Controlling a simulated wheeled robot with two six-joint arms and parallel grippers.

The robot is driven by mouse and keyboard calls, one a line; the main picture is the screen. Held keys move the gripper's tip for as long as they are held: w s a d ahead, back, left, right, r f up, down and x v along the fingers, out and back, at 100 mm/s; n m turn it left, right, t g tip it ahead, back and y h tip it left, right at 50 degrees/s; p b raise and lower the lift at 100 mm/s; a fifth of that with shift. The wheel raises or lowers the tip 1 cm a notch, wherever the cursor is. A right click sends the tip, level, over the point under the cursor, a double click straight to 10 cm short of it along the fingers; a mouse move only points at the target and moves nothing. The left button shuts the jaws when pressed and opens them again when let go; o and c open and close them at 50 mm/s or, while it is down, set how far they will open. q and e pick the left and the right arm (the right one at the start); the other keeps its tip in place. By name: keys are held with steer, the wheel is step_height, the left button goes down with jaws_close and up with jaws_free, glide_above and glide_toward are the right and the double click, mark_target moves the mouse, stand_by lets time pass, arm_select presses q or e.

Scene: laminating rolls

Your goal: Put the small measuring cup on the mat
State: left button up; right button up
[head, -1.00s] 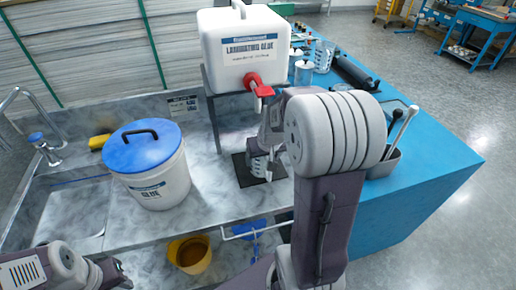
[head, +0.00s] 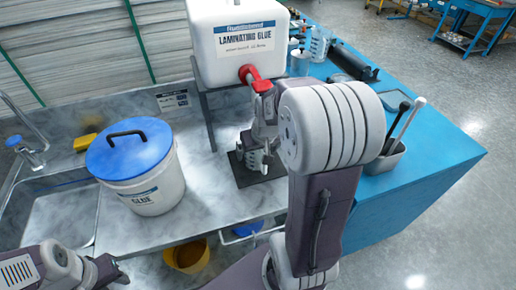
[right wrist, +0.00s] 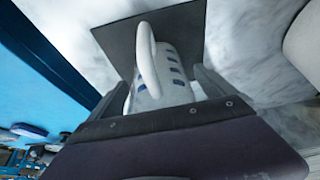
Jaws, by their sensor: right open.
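The small measuring cup (right wrist: 172,88), pale with blue marks and a looped handle, stands on the dark square mat (right wrist: 118,38) in the right wrist view. In the head view the cup (head: 257,160) is partly hidden by my right gripper (head: 253,153), over the dark mat (head: 271,169). My right gripper (right wrist: 160,78) is open, with one finger on each side of the cup. The cup's lower part is hidden by the gripper body. My left gripper (head: 112,272) is at the lower left, away from the cup; its jaws are unclear.
A white laminating glue container (head: 238,50) with a red tap (head: 256,80) stands above the mat's far side. A lidded glue bucket (head: 146,180) is to the left, beside the sink (head: 50,215). A yellow bucket (head: 188,256) is below the counter edge. A larger measuring jug (head: 319,42) stands behind.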

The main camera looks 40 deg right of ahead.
steer(key=p+v, duration=0.2)
steer(key=v, duration=0.9)
steer(key=shift+w+r, duration=0.1)
steer(key=shift+r, duration=0.6)
